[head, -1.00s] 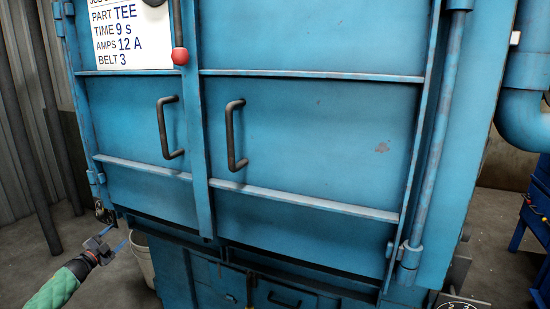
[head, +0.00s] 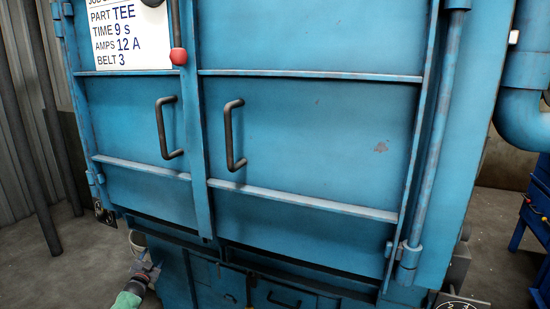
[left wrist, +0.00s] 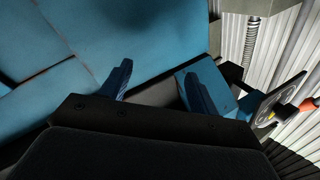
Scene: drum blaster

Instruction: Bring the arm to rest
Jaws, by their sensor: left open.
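My left gripper (head: 149,266) is low at the left of the head view, in front of the lower left part of the blue blaster cabinet (head: 310,130). Its arm comes up from the bottom edge with a green sleeve. In the left wrist view the two dark blue fingers (left wrist: 157,85) stand apart with nothing between them. Blue cabinet panels lie beyond them. My right gripper is in neither view.
The cabinet's double doors are shut, with two dark handles (head: 233,135) and a red knob (head: 179,56). A job card (head: 128,35) hangs at top left. Grey floor is open at left.

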